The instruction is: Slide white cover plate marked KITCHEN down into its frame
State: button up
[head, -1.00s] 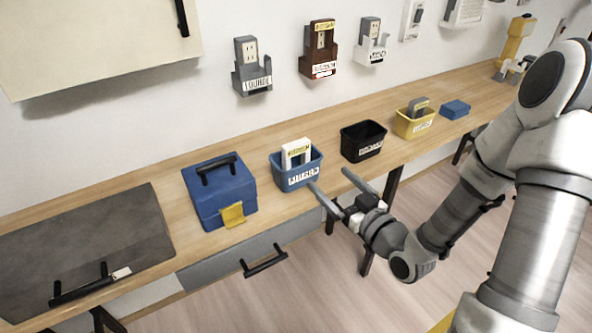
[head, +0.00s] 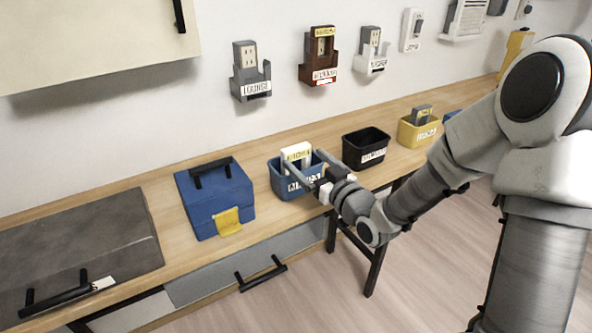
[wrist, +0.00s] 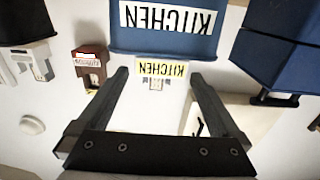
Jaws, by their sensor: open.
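The white cover plate (head: 296,151) with a yellow KITCHEN label stands upright in the blue bin (head: 280,184) on the bench. The plate also shows in the wrist view (wrist: 158,98), its lettering upside down. My gripper (head: 302,160) is open, with its fingers reaching over the bin's near rim. In the wrist view, its fingers (wrist: 158,75) lie on either side of the plate, apart from it. Wall frames hang above the bench: a grey one (head: 251,90) marked LOUNGE, a brown one (head: 318,76), and a white one (head: 368,67). The latter two labels are too blurred to read surely.
A blue toolbox (head: 213,200) stands left of the bin. A black bin (head: 365,150) and a yellow bin (head: 417,130) stand to its right. A cabinet (head: 95,40) overhangs at upper left. The wall between the frames and bins is clear.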

aim_at(299, 154)
jog(key=b+x, duration=0.1)
jog(key=x, duration=0.4)
jog(key=shift+a, duration=0.15)
jog(key=c, duration=1)
